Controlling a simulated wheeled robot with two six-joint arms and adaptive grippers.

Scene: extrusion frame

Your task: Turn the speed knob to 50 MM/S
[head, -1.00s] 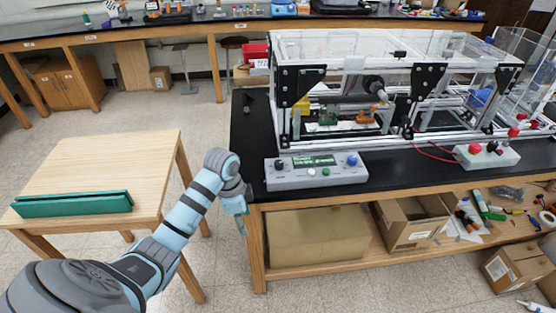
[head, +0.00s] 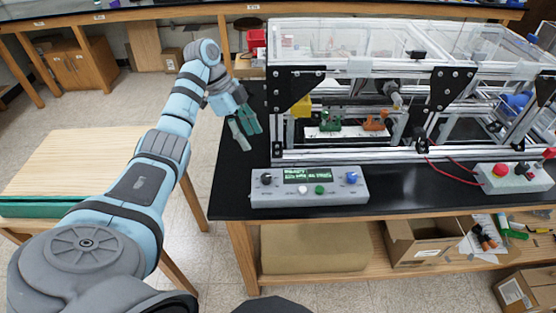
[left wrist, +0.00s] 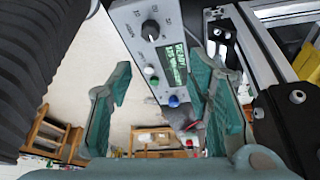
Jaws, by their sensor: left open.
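The grey control box (head: 330,198) lies on the black bench top in front of the frame. A black pointer knob (head: 267,179) is at its left end, and a lit green display (head: 308,175) is beside it. A blue knob (head: 351,177) is at the right end. In the left wrist view the black knob (left wrist: 150,30) has a printed scale around it, too small to read surely. My left gripper (head: 252,138) is open and empty, above the bench's left end, apart from the box. Its teal fingers (left wrist: 162,90) show on both sides of the box in the wrist view.
The extrusion frame (head: 385,155) with black corner plates stands right behind the box, close to my left gripper. A red-button box (head: 512,178) with red cables is at right. A wooden side table (head: 75,160) stands at left. Bench top left of the control box is clear.

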